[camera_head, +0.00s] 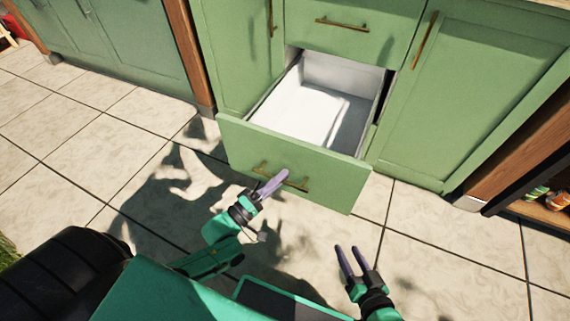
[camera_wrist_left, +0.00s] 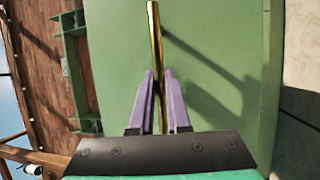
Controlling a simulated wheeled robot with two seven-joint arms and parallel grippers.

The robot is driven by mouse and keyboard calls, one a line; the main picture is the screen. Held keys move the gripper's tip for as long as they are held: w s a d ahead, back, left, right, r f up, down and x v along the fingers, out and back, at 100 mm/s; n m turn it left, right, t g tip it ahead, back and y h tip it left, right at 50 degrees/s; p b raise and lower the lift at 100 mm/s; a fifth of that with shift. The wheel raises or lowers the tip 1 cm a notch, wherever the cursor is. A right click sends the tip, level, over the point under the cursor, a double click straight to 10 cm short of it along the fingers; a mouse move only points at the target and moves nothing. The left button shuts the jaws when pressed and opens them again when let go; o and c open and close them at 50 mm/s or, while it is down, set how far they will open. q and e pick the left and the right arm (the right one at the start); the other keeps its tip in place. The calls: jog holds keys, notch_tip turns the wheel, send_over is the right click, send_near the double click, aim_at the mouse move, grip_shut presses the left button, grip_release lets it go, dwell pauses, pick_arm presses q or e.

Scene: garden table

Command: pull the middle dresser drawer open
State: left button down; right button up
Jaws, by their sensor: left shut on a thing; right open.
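The green drawer (camera_head: 240,135) is pulled well out of the dresser, and its white inside (camera_head: 312,105) shows empty. A closed drawer (camera_head: 345,40) sits above it. A brass bar handle (camera_head: 296,185) runs across the open drawer's front; it also shows in the left wrist view (camera_wrist_left: 155,45). My left gripper (camera_head: 272,184) is shut on this handle, with the bar between its purple fingers in the left wrist view (camera_wrist_left: 157,100). My right gripper (camera_head: 346,262) is open and empty, low over the floor to the right of the drawer.
A green cabinet door (camera_head: 465,110) with a brass handle stands closed on the right, another door (camera_head: 237,50) on the left. Wooden posts (camera_head: 188,50) flank the dresser. An open shelf (camera_head: 545,200) holds small items at far right. The tiled floor (camera_head: 440,240) in front is clear.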

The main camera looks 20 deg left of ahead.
pick_arm(q)
jog(key=shift+s, duration=0.55)
pick_arm(e)
jog(key=shift+s+d+r+g, duration=0.1)
jog(key=shift+d+r+g, duration=0.05)
jog(key=shift+g, duration=0.15)
pick_arm(q)
jog(key=c, duration=1.2)
grip_release()
jog(key=shift+o, duration=0.2)
jog(key=p+v, duration=0.2)
jog(key=v, duration=1.2)
jog(key=shift+s+a+f, duration=0.15)
jog(key=shift+s+a, duration=0.05)
jog(key=shift+s, duration=0.1)
pick_arm(e)
jog(key=d+g, duration=0.1)
jog(key=d+r+g+h, duration=0.1)
jog(key=shift+d+n+h, duration=0.3)
jog(key=shift+d+n, duration=0.1)
